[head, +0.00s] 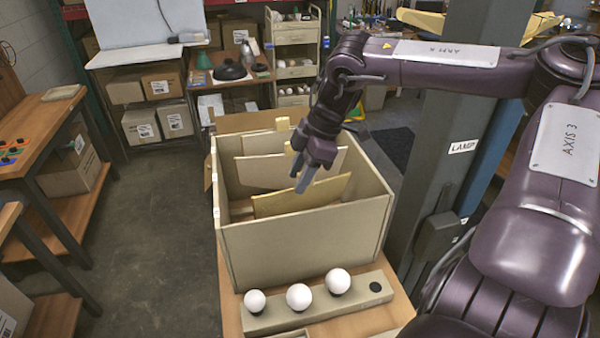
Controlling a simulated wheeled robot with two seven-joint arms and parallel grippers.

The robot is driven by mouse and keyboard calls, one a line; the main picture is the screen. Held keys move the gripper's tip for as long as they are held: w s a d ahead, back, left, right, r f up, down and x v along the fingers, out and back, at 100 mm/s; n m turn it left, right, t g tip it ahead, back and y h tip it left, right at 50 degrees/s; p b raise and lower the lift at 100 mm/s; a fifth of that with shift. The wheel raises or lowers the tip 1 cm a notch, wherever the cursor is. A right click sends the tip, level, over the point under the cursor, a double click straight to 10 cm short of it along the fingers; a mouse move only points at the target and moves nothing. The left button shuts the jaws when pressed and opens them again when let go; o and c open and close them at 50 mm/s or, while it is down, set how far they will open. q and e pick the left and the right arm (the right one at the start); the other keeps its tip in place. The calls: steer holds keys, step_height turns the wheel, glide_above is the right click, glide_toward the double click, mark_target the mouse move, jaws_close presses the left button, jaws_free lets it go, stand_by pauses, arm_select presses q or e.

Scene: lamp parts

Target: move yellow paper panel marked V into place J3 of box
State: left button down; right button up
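The open cream box (305,243) stands on a wooden bench in the middle of the head view. A yellow panel (325,192) stands inside it, nearest the front wall; its lower part is hidden by that wall. No V mark or J3 mark is readable. My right gripper (303,183) points down into the box, its fingertips overlapping the yellow panel's top edge. I cannot tell whether the fingers grip the panel or only stand beside it. My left gripper is not in view.
Paler panels (258,172) with small tabs stand farther back in the box. A tray with three white bulbs (298,297) lies in front of the box. A grey column marked LAMP (463,147) stands to the right. The floor (150,220) at left is clear.

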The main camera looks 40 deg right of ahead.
steer(key=b+v, duration=0.2)
steer(key=v, duration=0.4)
steer(key=shift+s+d+r, duration=0.1)
steer(key=shift+d+r, duration=0.05)
steer(key=shift+r, duration=0.15)
steer(key=shift+d+r, duration=0.2)
steer(key=shift+r, duration=0.35)
steer(key=shift+s+f, duration=0.1)
steer(key=shift+s, duration=0.05)
